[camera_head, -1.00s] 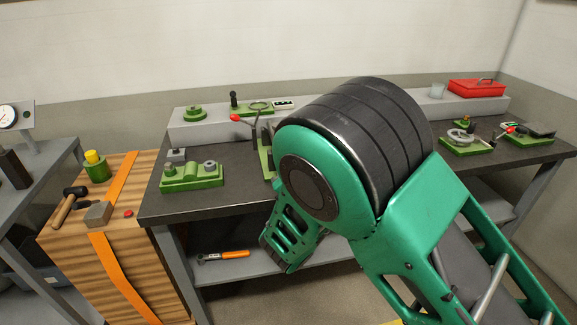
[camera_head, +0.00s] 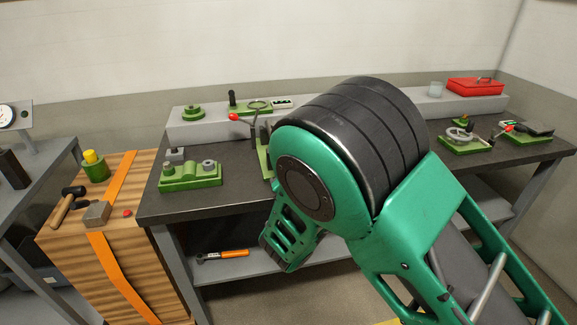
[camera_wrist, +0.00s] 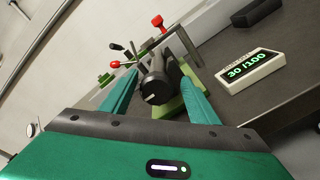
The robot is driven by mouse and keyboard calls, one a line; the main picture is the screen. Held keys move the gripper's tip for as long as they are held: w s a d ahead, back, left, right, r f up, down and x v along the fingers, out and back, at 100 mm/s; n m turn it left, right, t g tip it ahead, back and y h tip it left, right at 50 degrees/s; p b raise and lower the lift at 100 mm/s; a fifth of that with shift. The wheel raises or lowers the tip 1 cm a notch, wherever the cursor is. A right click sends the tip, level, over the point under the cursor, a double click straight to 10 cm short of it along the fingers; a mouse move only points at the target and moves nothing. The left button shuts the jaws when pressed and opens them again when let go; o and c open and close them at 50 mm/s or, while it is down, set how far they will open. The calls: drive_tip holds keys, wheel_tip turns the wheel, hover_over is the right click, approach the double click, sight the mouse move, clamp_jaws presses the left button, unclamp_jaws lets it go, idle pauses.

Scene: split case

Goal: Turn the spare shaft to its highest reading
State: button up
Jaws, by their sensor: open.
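In the wrist view, a dark round shaft end (camera_wrist: 154,88) with a pale line across its face, apparently the spare shaft, sits on a green stand (camera_wrist: 188,104). My gripper (camera_wrist: 156,74) is open, with its teal fingers to the left and right of the shaft end. I cannot tell whether either finger touches it. A display (camera_wrist: 251,72) beside it reads 30/100 in green digits. In the head view my arm hides the shaft and the gripper; part of a green stand (camera_head: 264,158) shows at its left.
A red-tipped lever (camera_wrist: 116,64) and a red knob (camera_wrist: 158,21) stand beyond the shaft. On the bench (camera_head: 240,185), a green fixture (camera_head: 190,182) is at left and a handwheel fixture (camera_head: 463,141) at right. The bench front at left-centre is clear.

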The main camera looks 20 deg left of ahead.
drive_tip(key=shift+s, duration=0.15)
drive_tip(key=v, duration=1)
drive_tip(key=shift+d, duration=0.25)
drive_tip(key=shift+s, duration=0.1)
